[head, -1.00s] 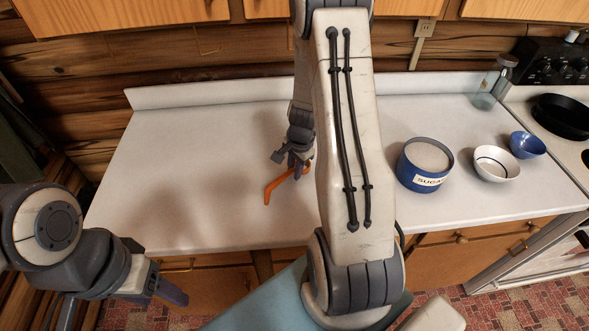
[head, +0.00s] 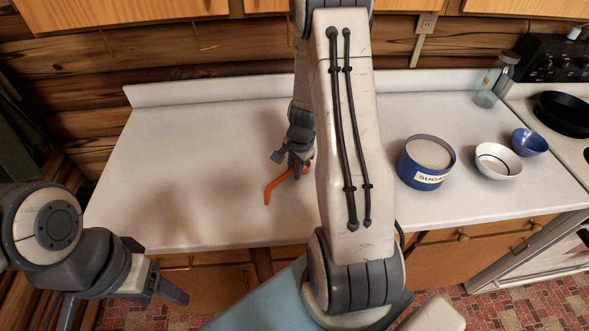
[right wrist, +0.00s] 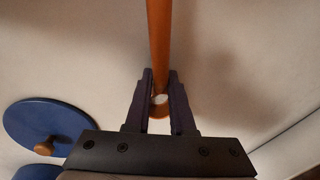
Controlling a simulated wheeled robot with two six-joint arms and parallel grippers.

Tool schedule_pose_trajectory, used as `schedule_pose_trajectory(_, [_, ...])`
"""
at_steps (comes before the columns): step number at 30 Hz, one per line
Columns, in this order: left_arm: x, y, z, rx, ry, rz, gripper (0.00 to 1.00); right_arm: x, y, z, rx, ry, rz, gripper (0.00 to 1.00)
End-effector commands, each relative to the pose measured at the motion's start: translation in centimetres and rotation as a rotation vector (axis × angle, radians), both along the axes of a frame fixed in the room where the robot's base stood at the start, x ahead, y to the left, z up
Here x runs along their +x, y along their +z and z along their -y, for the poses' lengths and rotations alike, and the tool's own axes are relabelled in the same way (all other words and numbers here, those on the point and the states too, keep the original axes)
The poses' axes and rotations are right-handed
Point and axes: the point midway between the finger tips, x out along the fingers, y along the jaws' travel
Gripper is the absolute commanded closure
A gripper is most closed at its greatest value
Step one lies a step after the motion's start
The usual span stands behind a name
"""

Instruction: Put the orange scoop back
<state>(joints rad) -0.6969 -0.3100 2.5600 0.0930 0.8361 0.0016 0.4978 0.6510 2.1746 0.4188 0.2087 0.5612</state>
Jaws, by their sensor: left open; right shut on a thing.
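The orange scoop (head: 275,187) lies at the middle of the white counter, its bent handle end toward the front, partly hidden by my right gripper. My right gripper (head: 297,172) is shut on it, low over the counter. In the right wrist view the scoop's orange handle (right wrist: 159,45) runs up from between the fingers (right wrist: 160,100). The blue sugar canister (head: 425,179) stands open to the right, filled with white sugar. My left gripper (head: 168,287) is open and empty, in front of the counter at the lower left.
A blue lid (right wrist: 38,122) with a wooden knob lies on the counter in the right wrist view. A white bowl (head: 497,160), a blue bowl (head: 528,143) and a glass jar (head: 490,88) stand right of the canister. The counter's left side is clear.

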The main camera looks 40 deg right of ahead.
Motion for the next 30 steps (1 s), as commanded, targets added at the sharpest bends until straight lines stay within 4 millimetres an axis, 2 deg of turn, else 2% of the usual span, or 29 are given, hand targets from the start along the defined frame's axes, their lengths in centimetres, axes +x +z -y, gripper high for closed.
schedule_pose_trajectory(2, [0.0,-0.3,0.0,0.000,0.000,0.000,0.38,0.0,-0.3,0.0,0.000,0.000,0.000,1.00])
schedule_pose_trajectory(3, [0.0,-0.2,0.0,0.000,0.000,0.000,0.38,0.0,-0.2,0.0,0.000,0.000,0.000,0.67])
schedule_pose_trajectory(5, [0.0,-0.1,0.0,0.000,0.000,0.000,0.38,0.0,-0.1,0.0,0.000,0.000,0.000,0.44])
schedule_pose_trajectory(14, [0.0,-0.1,0.0,0.000,-0.001,0.000,0.38,0.0,-0.1,0.0,0.000,0.000,0.000,0.43])
schedule_pose_trajectory(17, [0.0,0.1,0.0,0.000,-0.001,0.000,0.38,0.0,0.5,0.0,-0.001,0.000,0.002,0.43])
schedule_pose_trajectory(22, [0.0,0.6,0.0,0.000,0.000,0.000,0.38,-0.4,3.3,0.1,-0.003,0.000,0.004,0.43])
schedule_pose_trajectory(30, [0.0,0.5,0.0,0.000,0.000,0.000,0.38,-1.2,8.2,0.2,-0.003,0.001,0.004,0.43])
